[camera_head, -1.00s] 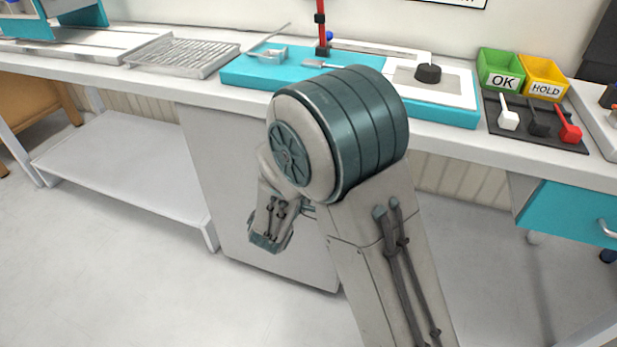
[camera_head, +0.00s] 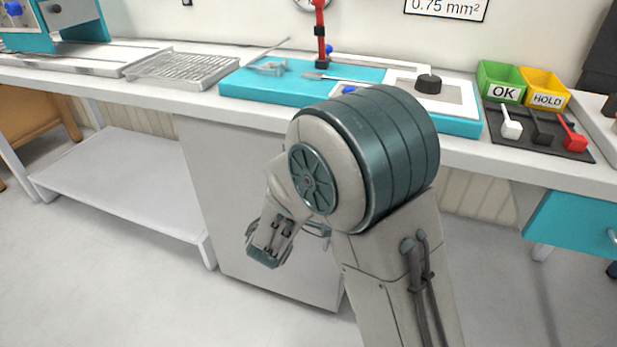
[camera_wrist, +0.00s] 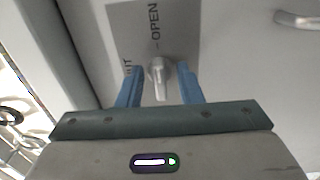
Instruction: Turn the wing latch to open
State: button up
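In the wrist view, the wing latch (camera_wrist: 159,84) is a small light-grey lever on a dark grey plate (camera_wrist: 120,25) fixed to a pale panel. The plate reads "OPEN" at the top, with a partly covered word ending in "UT" at the left. The lever points down in the picture, off the OPEN mark. My gripper (camera_wrist: 160,73) has its two blue fingers apart, one on each side of the lever. I see gaps between fingers and lever. The head view does not show the latch.
A curved metal handle (camera_wrist: 298,20) is on the pale panel at right in the wrist view. In the head view, a white bench (camera_head: 205,97) runs above a grey cabinet (camera_head: 215,180), with a low shelf (camera_head: 120,185) at left. A teal tray (camera_head: 245,90) lies on top.

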jog(key=p+v, duration=0.1)
jog(key=v, duration=1.2)
jog(key=shift+s, duration=0.4)
jog(key=shift+a, duration=0.1)
jog(key=s+d+r+m+g+h+p, duration=0.2)
jog(key=s+d+r+m+g+p, duration=0.2)
jog(key=d+r+g+p, duration=0.5)
jog(key=s+d+r+m+g+h+p, duration=0.25)
jog(key=d+r+m+g+p, duration=0.3)
jog(key=d, duration=0.65)
jog(key=s+r+m+y+p, duration=0.2)
jog(key=r+y+p, duration=0.3)
jog(key=r+p, duration=0.2)
jog(key=s+a+r+m+y+p, duration=0.1)
jog(key=s+r+m+y+p, duration=0.1)
jog(key=r+y+p, duration=0.3)
notch_tip(320, 180, up, 4)
jog(key=shift+s+f+y+p, duration=0.2)
jog(key=shift+s+y+p, duration=0.15)
jog(key=shift+s+p, duration=0.6)
